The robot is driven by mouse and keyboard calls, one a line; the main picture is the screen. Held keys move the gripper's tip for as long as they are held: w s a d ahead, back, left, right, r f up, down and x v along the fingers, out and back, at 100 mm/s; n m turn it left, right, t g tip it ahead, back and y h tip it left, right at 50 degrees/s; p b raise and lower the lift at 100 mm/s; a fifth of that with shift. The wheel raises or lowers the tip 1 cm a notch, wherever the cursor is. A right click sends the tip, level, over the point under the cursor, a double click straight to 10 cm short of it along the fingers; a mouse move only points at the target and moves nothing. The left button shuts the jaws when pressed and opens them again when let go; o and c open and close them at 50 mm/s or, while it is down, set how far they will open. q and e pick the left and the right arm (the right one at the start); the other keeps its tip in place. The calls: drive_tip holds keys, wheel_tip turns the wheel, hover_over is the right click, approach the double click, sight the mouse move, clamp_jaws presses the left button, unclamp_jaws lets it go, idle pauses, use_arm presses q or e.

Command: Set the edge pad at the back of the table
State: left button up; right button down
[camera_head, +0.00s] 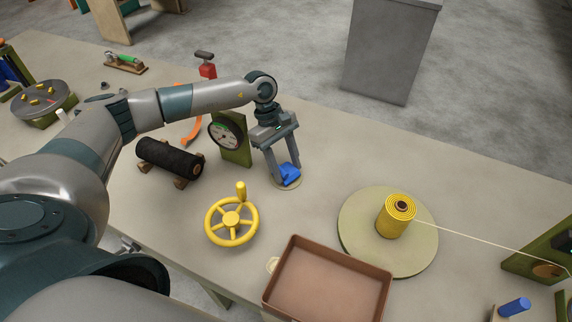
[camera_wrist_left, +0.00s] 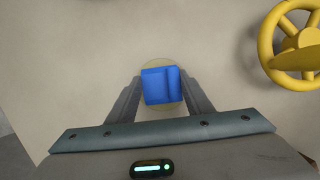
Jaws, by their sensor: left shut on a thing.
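A small blue block (camera_head: 290,173), which seems to be the edge pad, sits over a pale round spot (camera_head: 287,184) toward the back of the table. My left gripper (camera_head: 283,170) points down and is shut on this block. In the left wrist view the blue block (camera_wrist_left: 162,86) fills the space between the two fingers, with the round spot (camera_wrist_left: 146,68) showing around it. I cannot tell whether the block touches the spot or is just above it. My right gripper is not in view.
A dial gauge (camera_head: 231,138) stands close left of the gripper, with a black roll (camera_head: 170,157) beyond it. A yellow handwheel (camera_head: 231,222), a brown tray (camera_head: 328,285) and a yellow spool (camera_head: 396,217) on a round base lie nearer. The table's back right is clear.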

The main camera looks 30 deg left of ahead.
use_arm(q)
drive_tip(key=shift+f+b, duration=0.45)
drive_tip(key=shift+b, duration=0.05)
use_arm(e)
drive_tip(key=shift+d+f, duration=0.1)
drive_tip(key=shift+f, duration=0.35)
use_arm(q)
drive_tip(key=o, duration=1.2)
drive_tip(key=shift+w+a+r, duration=0.15)
drive_tip(key=shift+a+r, duration=0.05)
drive_tip(key=shift+r, duration=0.25)
drive_tip(key=b+v, duration=0.5)
drive_tip(key=v, duration=1.1)
drive_tip(key=shift+r+b, duration=0.3)
drive_tip(key=shift+b, duration=0.05)
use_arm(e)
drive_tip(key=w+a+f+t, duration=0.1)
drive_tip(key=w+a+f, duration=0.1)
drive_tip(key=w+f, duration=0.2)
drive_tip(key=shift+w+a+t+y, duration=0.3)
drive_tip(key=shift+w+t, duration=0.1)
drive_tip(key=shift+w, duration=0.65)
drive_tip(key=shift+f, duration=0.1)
